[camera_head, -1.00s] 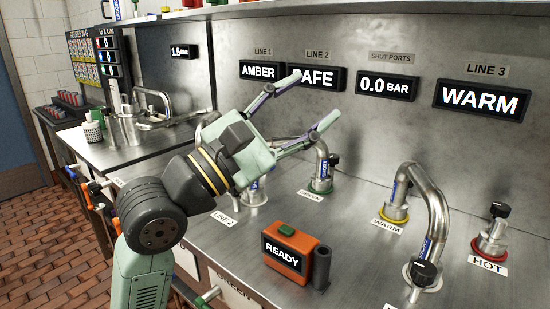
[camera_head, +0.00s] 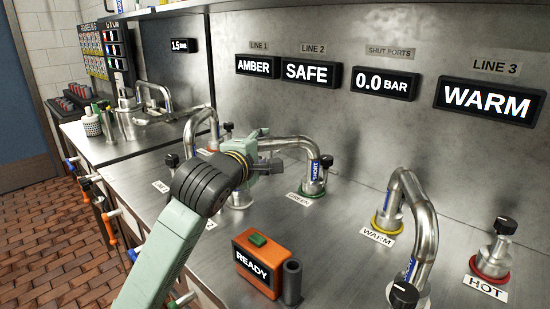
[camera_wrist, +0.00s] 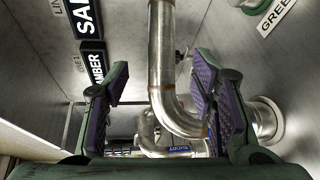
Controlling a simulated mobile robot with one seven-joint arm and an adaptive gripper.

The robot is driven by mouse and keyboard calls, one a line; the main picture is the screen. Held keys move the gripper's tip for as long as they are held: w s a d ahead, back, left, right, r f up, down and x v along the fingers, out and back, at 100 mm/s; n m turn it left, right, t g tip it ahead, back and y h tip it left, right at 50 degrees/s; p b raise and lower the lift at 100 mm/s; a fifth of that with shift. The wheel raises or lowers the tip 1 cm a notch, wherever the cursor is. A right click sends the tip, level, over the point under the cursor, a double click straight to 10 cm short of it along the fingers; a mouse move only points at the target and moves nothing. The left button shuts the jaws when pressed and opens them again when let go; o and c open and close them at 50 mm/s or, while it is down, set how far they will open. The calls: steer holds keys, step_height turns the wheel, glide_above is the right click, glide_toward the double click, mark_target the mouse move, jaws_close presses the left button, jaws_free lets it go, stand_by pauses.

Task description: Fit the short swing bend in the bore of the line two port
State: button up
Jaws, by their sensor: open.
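The short swing bend is a shiny steel pipe (camera_head: 290,141) with a blue SHORT label. In the head view its right leg stands at the green-collared port (camera_head: 313,188). Its left part is hidden behind my gripper (camera_head: 268,152) and arm, so I cannot tell how its left end sits. The line two port (camera_head: 240,199) shows partly behind my arm. In the wrist view a steel pipe (camera_wrist: 162,45) runs down between the fingers and curves right. My gripper is open, with its purple-padded fingers either side of that pipe; no grip on it shows.
Another steel bend (camera_head: 203,118) stands at the left. A larger bend (camera_head: 415,195) and the red-collared hot port (camera_head: 494,258) stand at the right. An orange READY box (camera_head: 259,266) sits near the bench front. Displays read AMBER, SAFE, 0.0 BAR and WARM.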

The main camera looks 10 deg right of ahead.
mark_target(271, 145)
steer(key=p+x, duration=0.2)
steer(key=x, duration=0.4)
steer(key=shift+d+p, duration=0.15)
steer(key=shift+p, duration=0.25)
steer(key=shift+w+d+f, duration=0.25)
steer(key=shift+w+d, duration=0.05)
steer(key=shift+w, duration=0.15)
steer(key=shift+c, duration=0.3)
jaws_close()
steer(key=shift+r, duration=0.1)
